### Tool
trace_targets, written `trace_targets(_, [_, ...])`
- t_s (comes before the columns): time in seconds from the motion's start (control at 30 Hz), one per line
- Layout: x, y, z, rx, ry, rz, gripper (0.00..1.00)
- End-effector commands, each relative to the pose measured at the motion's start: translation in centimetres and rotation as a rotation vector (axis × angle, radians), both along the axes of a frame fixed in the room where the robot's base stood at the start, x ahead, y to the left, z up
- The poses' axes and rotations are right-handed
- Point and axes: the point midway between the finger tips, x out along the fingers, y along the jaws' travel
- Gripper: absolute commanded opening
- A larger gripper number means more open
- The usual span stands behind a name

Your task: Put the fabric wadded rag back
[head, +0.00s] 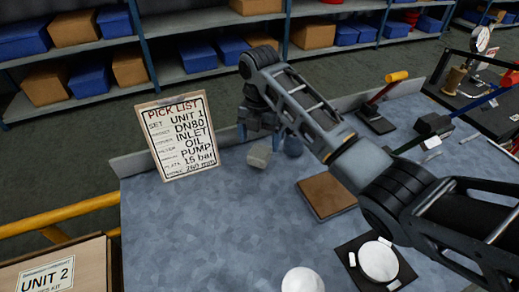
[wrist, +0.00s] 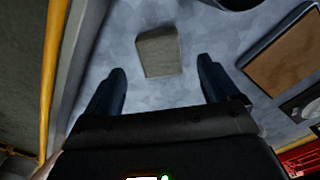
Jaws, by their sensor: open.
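A small grey-beige, block-like lump (head: 259,156) lies on the blue-grey tabletop near its back edge. It may be the wadded rag, but I cannot make out a fabric texture. My gripper (head: 259,134) is above and just behind it, pointing down. In the wrist view the lump (wrist: 159,53) shows whole, between and beyond the tips of my open gripper (wrist: 162,68). The fingers look apart from it, and nothing is held. A dark blue rounded object (head: 293,147) stands to its right, partly hidden by my arm.
A pick list board (head: 180,136) stands left of my gripper. A brown square pad (head: 327,195), a white disc on a dark plate (head: 378,261) and a white dome (head: 302,281) are on the table. A yellow-handled tool (head: 385,88) stands behind. The left front tabletop is clear.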

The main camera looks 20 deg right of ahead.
Motion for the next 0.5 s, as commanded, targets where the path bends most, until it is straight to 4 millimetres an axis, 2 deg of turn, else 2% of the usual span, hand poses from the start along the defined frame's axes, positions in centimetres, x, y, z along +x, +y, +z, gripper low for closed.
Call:
trace_targets(0.1, [0.1, 0.0, 2.5, -0.001, -0.004, 0.001, 0.89])
trace_targets(0.3, [0.1, -0.1, 6.0, -0.001, -0.002, 0.0, 0.89])
trace_targets(0.5, [0.0, 0.0, 7.0, 0.0, 0.001, -0.001, 0.89])
